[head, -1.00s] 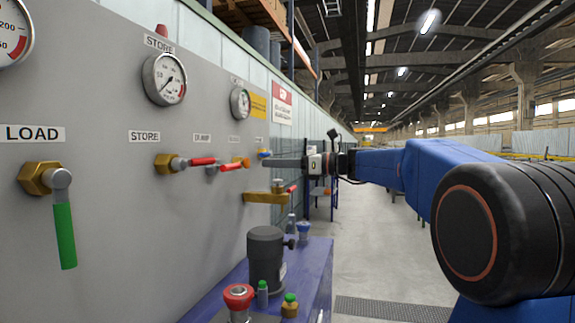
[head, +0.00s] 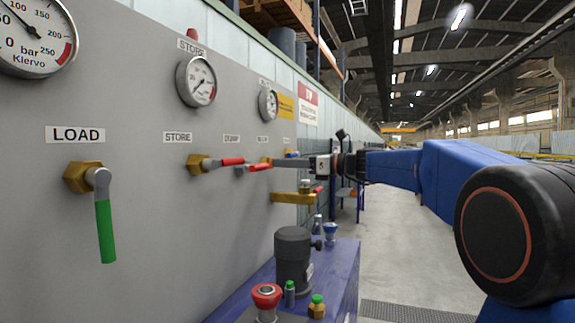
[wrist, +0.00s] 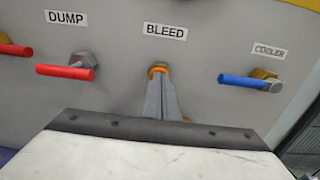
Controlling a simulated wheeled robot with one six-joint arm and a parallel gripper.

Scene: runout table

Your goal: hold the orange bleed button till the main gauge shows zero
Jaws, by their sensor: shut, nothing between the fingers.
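The orange bleed button (wrist: 158,69) sits on the grey panel under the BLEED label (wrist: 165,31). It shows small in the head view (head: 265,160), partly behind a red lever. My gripper (wrist: 160,84) is shut and empty, its fingers pointing at the panel. In the head view, my gripper (head: 275,161) reaches the button from the right. The tips meet or nearly meet the button; I cannot tell whether it is pressed in. A large bar gauge (head: 36,45) is cut off at top left, its needle pointing up-left, off zero. Its name label is out of view.
Red DUMP lever (wrist: 66,72) and blue COOLER lever (wrist: 250,81) flank the button. A STORE gauge (head: 197,82) and a smaller gauge (head: 268,104) are above. The green LOAD lever (head: 105,230) hangs at left. A dark motor (head: 293,260) stands on the blue bench below.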

